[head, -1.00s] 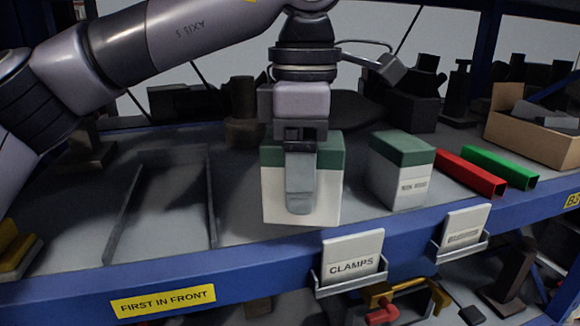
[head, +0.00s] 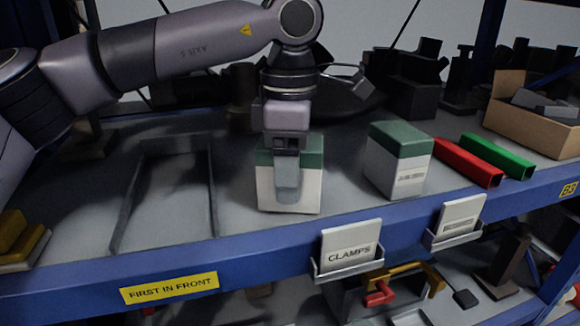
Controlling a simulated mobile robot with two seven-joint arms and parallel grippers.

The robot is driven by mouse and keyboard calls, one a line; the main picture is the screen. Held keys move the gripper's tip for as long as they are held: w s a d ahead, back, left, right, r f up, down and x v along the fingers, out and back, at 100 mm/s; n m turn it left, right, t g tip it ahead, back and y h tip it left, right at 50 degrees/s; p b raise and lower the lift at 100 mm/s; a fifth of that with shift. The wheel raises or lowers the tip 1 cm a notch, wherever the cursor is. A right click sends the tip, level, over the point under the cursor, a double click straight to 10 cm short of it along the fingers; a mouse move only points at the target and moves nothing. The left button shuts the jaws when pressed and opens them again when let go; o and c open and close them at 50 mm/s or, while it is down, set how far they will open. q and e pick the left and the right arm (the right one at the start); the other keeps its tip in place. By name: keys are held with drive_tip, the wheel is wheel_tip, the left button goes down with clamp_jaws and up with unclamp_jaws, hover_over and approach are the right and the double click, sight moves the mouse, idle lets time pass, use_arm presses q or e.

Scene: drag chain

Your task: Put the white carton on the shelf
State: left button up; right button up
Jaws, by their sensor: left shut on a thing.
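The white carton (head: 306,190) with a green top band is at the shelf's front part, left of a second carton. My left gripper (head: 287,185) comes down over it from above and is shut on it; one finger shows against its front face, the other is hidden. The shelf (head: 240,228) has a blue front edge. I cannot tell whether the carton's underside touches the shelf. A similar white and green carton (head: 398,165) stands apart to the right. My right gripper is not in view.
An outlined rectangular bay (head: 170,200) on the shelf at left is empty. Red (head: 468,162) and green (head: 497,156) bars lie at right, near a cardboard box (head: 535,122). A "CLAMPS" card holder (head: 350,250) stands at the front edge. Dark parts stand behind.

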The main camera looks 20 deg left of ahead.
use_arm(q)
drive_tip(key=o, duration=1.2)
drive_tip(key=shift+f, duration=0.15)
drive_tip(key=shift+r, duration=0.3)
wheel_tip(320, 180, up, 7)
drive_tip(key=shift+r, duration=0.2)
